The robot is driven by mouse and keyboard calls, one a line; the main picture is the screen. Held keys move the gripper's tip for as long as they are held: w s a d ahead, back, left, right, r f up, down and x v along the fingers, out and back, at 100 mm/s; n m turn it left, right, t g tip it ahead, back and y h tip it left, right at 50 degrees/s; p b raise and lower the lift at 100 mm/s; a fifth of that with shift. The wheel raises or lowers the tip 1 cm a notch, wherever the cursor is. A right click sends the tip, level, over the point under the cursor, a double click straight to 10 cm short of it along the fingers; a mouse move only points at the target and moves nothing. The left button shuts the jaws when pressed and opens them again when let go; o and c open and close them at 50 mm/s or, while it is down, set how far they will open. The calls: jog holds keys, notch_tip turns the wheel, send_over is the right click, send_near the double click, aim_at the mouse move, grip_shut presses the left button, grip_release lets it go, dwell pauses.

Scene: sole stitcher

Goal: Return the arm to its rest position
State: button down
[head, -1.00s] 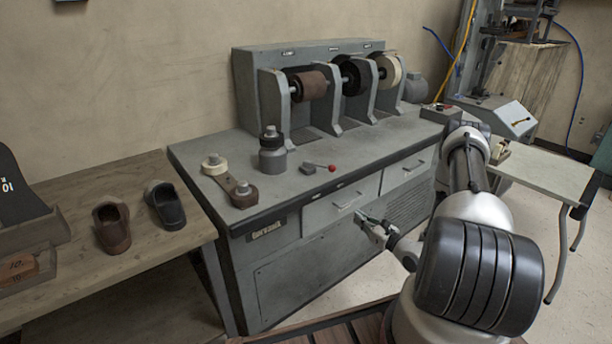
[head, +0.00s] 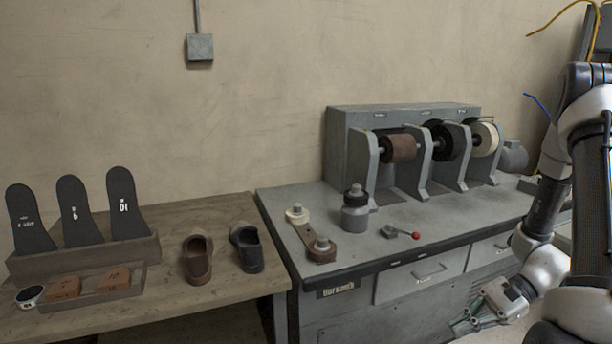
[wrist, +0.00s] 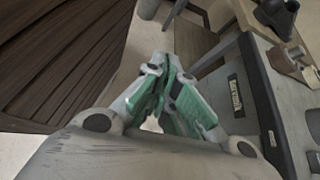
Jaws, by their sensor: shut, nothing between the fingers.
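My gripper (head: 468,326) shows at the lower right of the head view, at the end of my folded arm. It is in front of the grey finishing bench (head: 340,268), below the level of its top. In the wrist view my gripper (wrist: 172,62) has its green-padded fingers brought together at the tips, with nothing between them. The floor and the bench's side lie beyond the fingers.
The bench carries a grinder with several wheels (head: 400,149), a grey bottle (head: 355,212) and a red-knobbed lever (head: 414,235). A wooden table (head: 215,290) at left holds a brown shoe (head: 197,260), a dark shoe (head: 246,250) and upright soles (head: 80,212). Wooden slats (wrist: 75,50) show at left in the wrist view.

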jog(key=s+d+r+n+h, duration=0.3)
jog(key=r+n+h, duration=0.2)
jog(key=r, duration=0.3)
jog(key=s+d+r+n+h, duration=0.25)
jog(key=r+n+h, duration=0.2)
jog(key=r, duration=0.35)
jog(key=s+a+r+n+t+h, duration=0.1)
jog(key=r+n+t, duration=0.1)
jog(key=r, duration=0.4)
jog(key=s+a+r+n+t+h, duration=0.1)
jog(key=a+r+n+t, duration=0.1)
jog(key=r, duration=0.4)
jog(key=shift+s+a+r+n+t, duration=0.25)
jog(key=shift+s+r+n+t, duration=0.2)
jog(key=shift+t, duration=0.45)
